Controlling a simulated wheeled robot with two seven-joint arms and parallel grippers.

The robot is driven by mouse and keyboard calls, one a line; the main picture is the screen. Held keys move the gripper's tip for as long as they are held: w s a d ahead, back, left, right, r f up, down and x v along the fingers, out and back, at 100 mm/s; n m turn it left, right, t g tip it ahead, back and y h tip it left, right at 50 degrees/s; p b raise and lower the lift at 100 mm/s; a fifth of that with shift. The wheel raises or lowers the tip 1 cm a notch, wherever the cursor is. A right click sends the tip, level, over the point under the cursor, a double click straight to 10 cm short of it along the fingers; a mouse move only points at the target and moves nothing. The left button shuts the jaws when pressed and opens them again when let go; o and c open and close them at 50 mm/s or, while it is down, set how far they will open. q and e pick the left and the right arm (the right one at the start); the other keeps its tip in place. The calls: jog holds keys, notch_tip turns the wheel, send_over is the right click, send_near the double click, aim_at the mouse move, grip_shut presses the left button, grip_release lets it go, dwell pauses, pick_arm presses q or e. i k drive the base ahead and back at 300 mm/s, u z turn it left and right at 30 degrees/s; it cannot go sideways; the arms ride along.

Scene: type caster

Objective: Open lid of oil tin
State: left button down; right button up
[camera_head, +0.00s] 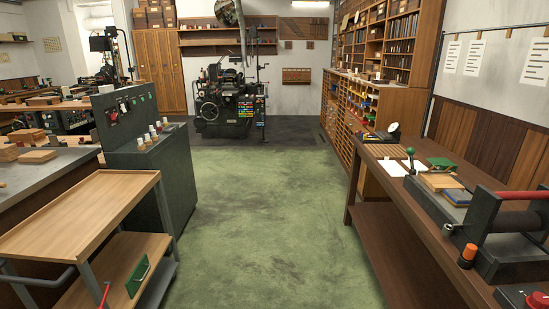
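I cannot tell for sure which thing is the oil tin. A red round-topped thing (538,299) sits at the bottom right corner and is partly cut off. It is too small and cropped to tell whether either has a hinged lid. Neither of my grippers is in view.
A black machine (228,100) stands at the back. The green floor (262,220) between cart and bench is clear.

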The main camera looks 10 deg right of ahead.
aim_at(443, 162)
jog(key=z, duration=0.1)
jog(key=i, duration=1.7)
jog(key=z, duration=0.45)
